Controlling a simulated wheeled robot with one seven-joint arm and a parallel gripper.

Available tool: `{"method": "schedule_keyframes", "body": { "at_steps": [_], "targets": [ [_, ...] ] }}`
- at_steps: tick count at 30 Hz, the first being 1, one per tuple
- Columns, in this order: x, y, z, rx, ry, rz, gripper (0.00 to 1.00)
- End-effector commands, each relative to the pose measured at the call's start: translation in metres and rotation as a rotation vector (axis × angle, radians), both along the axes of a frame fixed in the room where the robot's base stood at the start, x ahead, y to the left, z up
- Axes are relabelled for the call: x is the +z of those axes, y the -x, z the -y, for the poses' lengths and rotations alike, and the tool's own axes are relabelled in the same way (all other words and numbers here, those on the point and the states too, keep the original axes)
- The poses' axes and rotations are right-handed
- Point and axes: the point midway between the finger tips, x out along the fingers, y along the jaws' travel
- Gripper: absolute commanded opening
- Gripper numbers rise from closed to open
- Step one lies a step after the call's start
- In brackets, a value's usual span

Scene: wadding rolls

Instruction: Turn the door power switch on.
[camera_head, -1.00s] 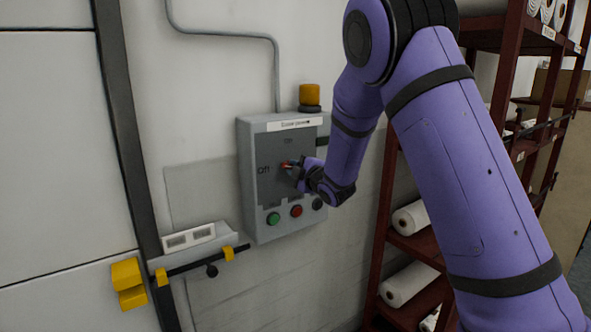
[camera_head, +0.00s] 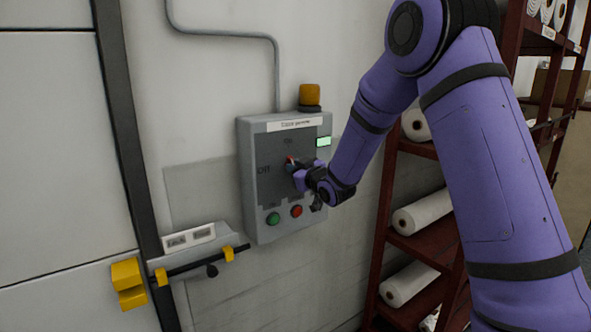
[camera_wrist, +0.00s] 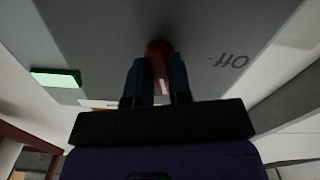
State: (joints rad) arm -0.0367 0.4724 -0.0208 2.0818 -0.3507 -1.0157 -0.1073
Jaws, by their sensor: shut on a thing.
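The door power switch is a red handle (camera_head: 290,159) on the grey control box (camera_head: 247,190) on the wall. The box has "Off" printed left of the handle and a label above it that looks like "On". My gripper (camera_head: 294,164) is shut on the red handle, and the handle now points up toward the upper label. In the wrist view my gripper's two dark fingers (camera_wrist: 158,80) stand on both sides of the red handle (camera_wrist: 157,50), which carries a white mark. A small indicator (camera_head: 323,141) on the box's right side is lit green; it also shows in the wrist view (camera_wrist: 55,78).
Green (camera_head: 273,218) and red (camera_head: 296,211) push buttons sit low on the box, just below my gripper. A red shelf rack (camera_head: 425,240) with white rolls stands close on the right. A door with yellow latch parts (camera_head: 128,283) is left.

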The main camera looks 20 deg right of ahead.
Motion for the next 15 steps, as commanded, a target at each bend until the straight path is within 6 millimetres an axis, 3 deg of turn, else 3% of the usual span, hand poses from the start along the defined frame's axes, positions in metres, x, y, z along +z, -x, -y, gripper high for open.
{"method": "schedule_keyframes", "body": {
  "at_steps": [15],
  "targets": [
    [-0.002, 0.0005, 0.0009, -0.002, -0.273, -0.094, 0.0]
  ]
}}
